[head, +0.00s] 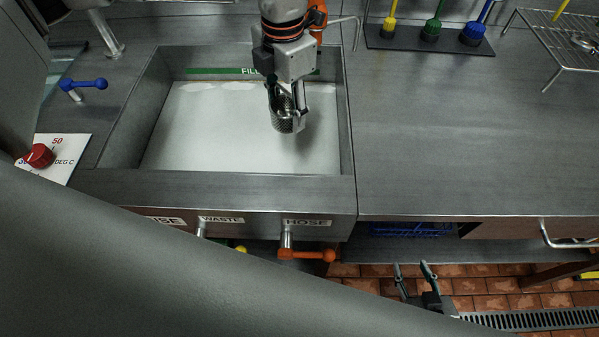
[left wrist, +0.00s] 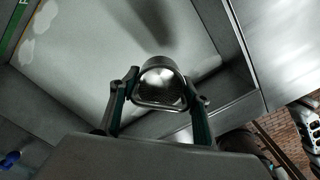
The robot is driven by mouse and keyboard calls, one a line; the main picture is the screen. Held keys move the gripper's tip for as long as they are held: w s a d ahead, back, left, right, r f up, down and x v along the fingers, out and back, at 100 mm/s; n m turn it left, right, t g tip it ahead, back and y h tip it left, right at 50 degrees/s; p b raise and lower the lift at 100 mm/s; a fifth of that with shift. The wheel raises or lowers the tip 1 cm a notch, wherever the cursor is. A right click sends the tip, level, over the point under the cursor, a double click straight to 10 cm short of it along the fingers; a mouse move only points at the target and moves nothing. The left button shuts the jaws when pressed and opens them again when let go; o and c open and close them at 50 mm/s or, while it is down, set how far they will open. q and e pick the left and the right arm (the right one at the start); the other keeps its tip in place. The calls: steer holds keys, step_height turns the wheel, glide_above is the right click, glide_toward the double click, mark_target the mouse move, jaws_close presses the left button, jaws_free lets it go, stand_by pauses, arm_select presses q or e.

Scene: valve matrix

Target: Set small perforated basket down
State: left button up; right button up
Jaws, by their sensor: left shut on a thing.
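The small perforated basket (head: 283,121) is a dark metal mesh cup. My left gripper (head: 287,108) is shut on it and holds it over the sink (head: 347,120), towards the right side of the basin. In the left wrist view the basket (left wrist: 161,83) sits between the two fingers of my left gripper (left wrist: 160,88), its rounded end facing away. A dark shadow lies on the pale basin floor beyond it. Whether the basket touches the floor, I cannot tell. My right gripper (head: 414,272) is low in front of the counter, its fingers apart and empty.
Steel worktop (head: 450,140) right of the sink is clear. Brushes (head: 432,30) stand at the back, with a wire rack (head: 552,38) at far right. A blue tap handle (head: 84,85), red dial (head: 39,156) and orange hose valve (head: 306,254) surround the sink.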

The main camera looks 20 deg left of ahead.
arm_select(q)
steer(key=n, duration=0.2)
steer(key=d+n, duration=0.1)
steer(key=n, duration=0.1)
steer(key=d+n, duration=0.1)
steer(key=n, duration=0.2)
steer(key=shift+r, duration=0.25)
steer(key=n, duration=0.2)
steer(key=shift+d+n, duration=0.3)
steer(key=shift+d, duration=0.05)
steer(key=shift+f, duration=0.15)
step_height(320, 180, down, 20)
steer(key=shift+r+b, duration=0.2)
steer(key=shift+b, duration=0.45)
steer(key=shift+f, duration=0.15)
steer(key=o, duration=1.1)
